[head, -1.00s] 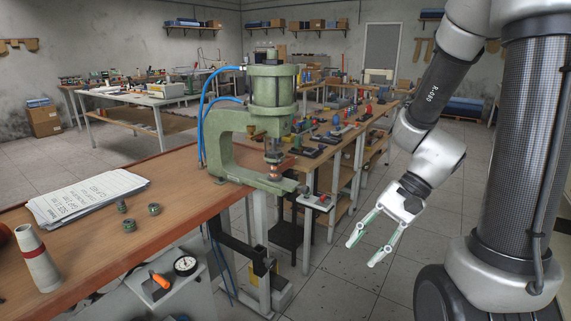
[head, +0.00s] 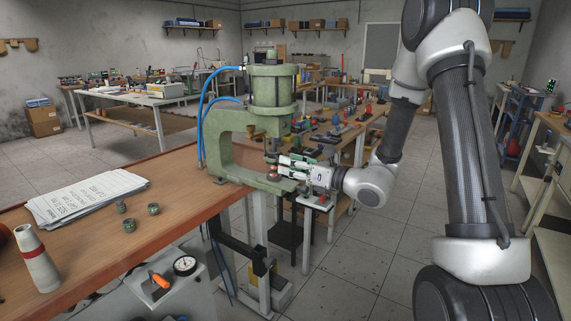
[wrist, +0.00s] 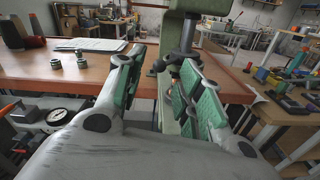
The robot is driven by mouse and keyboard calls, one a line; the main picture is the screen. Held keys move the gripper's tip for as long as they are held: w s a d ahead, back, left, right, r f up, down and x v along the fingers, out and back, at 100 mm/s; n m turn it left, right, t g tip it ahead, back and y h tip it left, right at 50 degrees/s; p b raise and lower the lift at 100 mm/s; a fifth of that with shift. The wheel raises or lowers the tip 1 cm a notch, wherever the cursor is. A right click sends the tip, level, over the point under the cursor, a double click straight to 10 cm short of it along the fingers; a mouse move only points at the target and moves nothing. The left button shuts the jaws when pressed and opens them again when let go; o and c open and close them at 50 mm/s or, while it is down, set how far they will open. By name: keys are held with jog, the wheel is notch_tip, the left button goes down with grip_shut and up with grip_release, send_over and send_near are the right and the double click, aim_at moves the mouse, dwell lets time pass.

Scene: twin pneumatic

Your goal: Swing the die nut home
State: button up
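The green C-frame press (head: 225,150) stands at the table's right end. It also shows in the wrist view (wrist: 185,20), with its dark ram rod coming down behind my right finger. Under the ram in the head view is a die stack with a copper-coloured part (head: 272,178); the die nut cannot be told apart from this stack. My gripper (head: 278,165) reaches in from the right at the height of the stack. In the wrist view my gripper (wrist: 153,66) is open, with green pads and a clear gap between the fingers. My right finger hides much of the stack; contact is unclear.
Several small dark fittings (head: 124,207) and a stack of papers (head: 88,194) lie on the wooden table (head: 180,190). Blue hoses (head: 203,110) run behind the press. Open floor lies to the right.

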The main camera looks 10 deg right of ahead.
jog(key=shift+x, duration=1.2)
jog(key=shift+c, duration=0.4)
grip_shut()
